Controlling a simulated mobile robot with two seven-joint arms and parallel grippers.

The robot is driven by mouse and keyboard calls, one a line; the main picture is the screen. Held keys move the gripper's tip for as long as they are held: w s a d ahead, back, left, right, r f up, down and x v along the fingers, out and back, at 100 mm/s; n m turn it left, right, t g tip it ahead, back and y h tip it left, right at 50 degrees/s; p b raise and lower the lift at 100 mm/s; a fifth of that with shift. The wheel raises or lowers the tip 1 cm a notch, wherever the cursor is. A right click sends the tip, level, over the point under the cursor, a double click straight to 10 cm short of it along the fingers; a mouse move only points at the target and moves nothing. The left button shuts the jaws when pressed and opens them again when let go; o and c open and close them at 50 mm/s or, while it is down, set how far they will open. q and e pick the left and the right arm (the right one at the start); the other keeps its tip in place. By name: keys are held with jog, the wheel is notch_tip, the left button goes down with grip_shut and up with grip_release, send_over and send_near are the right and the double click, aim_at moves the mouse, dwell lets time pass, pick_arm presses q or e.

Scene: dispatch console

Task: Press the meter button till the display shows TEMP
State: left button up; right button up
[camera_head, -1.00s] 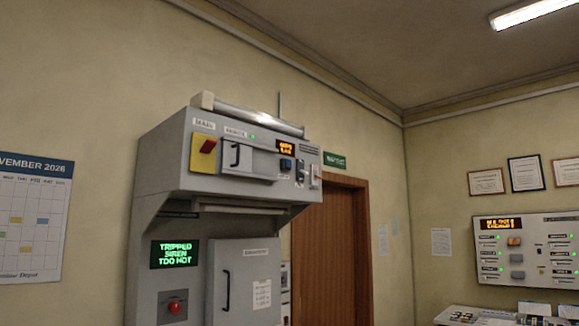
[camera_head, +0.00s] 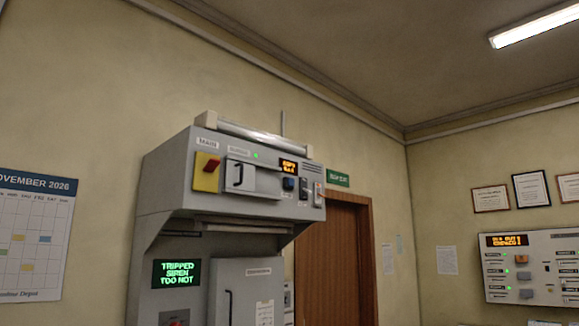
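A grey console cabinet (camera_head: 165,240) stands against the wall left of centre. On its upper box, a small amber display (camera_head: 289,165) shows two lines too blurred to read surely. A dark blue button (camera_head: 289,184) sits just below that display, perhaps the meter button; its label cannot be read. A green-lit screen (camera_head: 176,273) lower on the cabinet reads "TRIPPED SIREN TOO HOT". Neither of my grippers shows in the head view.
The upper box juts out and carries a yellow plate with a red switch (camera_head: 211,165) and a handled cover (camera_head: 253,177). A brown door (camera_head: 335,260) is behind it. Another panel with an amber display (camera_head: 507,240) hangs on the right wall.

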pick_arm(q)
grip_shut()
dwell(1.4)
